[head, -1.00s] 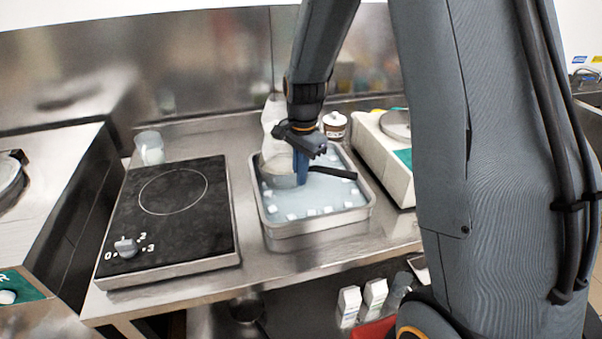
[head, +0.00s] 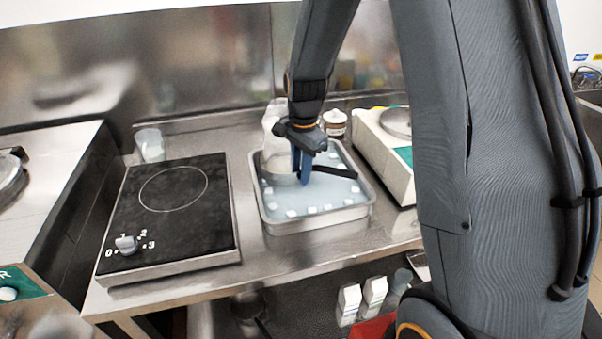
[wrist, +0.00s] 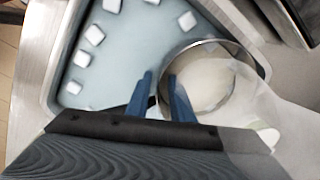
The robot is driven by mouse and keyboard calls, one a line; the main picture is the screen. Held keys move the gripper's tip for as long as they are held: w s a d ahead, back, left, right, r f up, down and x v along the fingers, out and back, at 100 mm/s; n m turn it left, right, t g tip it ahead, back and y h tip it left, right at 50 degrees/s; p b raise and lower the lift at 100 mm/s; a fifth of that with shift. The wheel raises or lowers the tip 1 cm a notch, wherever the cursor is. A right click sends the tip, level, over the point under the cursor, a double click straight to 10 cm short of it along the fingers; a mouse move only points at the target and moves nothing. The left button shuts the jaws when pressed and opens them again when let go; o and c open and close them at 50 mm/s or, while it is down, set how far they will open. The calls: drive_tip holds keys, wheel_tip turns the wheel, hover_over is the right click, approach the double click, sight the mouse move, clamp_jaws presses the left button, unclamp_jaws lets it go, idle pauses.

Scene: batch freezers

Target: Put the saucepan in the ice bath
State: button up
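The saucepan (head: 283,179) sits low in the ice bath (head: 315,224), a metal tray of pale blue water with white ice cubes. It is at the tray's left back part, and its black handle (head: 336,172) points right. The wrist view shows the round metal pan (wrist: 228,48) with pale contents, beside the tray wall. My gripper (head: 302,172) is over the pan's handle side, with its blue fingers parted. In the wrist view the fingers (wrist: 160,88) stand either side of the near rim with a gap between them. The pan's base is hidden.
A black hotplate (head: 172,205) with a knob stands left of the bath. A clear cup (head: 150,146) is behind it. A white scale (head: 385,150) stands close on the right, a small jar (head: 334,123) behind. A translucent container (head: 274,122) stands behind the pan.

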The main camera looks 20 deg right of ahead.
wheel_tip(320, 180, up, 11)
drive_tip(key=b, duration=0.3)
drive_tip(key=s+d+f+n, duration=0.1)
drive_tip(key=s+f+n, duration=0.3)
drive_tip(key=s, duration=0.5)
drive_tip(key=s+d+f+n, duration=0.1)
drive_tip(key=s+f+n, duration=0.3)
drive_tip(key=s+n, duration=0.4)
drive_tip(key=shift+s+f+n, duration=0.15)
drive_tip(key=shift+s+n, duration=0.15)
drive_tip(key=shift+s, duration=0.5)
